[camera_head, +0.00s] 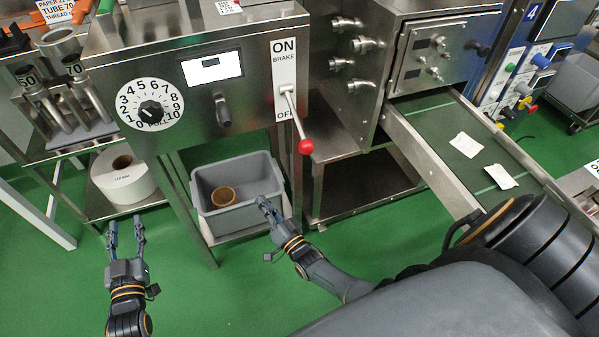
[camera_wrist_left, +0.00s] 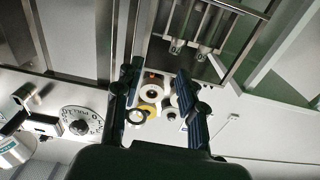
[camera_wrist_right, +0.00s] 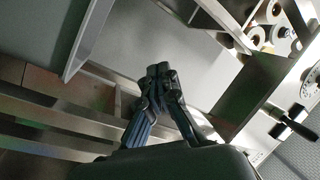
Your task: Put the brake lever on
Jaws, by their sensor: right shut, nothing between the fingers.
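The brake lever (camera_head: 294,112) is a thin metal rod with a red ball knob (camera_head: 305,146) on the front of the steel machine. Its white label plate (camera_head: 284,70) reads ON at the top, BRAKE, and OFF at the bottom. The rod points down, with the knob beside and just below OFF. My right gripper (camera_head: 263,200) is shut and empty, below and left of the knob and apart from it. It also shows shut in the right wrist view (camera_wrist_right: 160,70). My left gripper (camera_head: 126,221) is open and empty at the lower left; its spread fingers show in the left wrist view (camera_wrist_left: 158,82).
A grey bin (camera_head: 252,212) with a brown roll inside stands below the panel, close to my right gripper. A numbered dial (camera_head: 150,103) and a black handle (camera_head: 222,110) are on the same panel. A conveyor (camera_head: 440,120) with white packets is at right.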

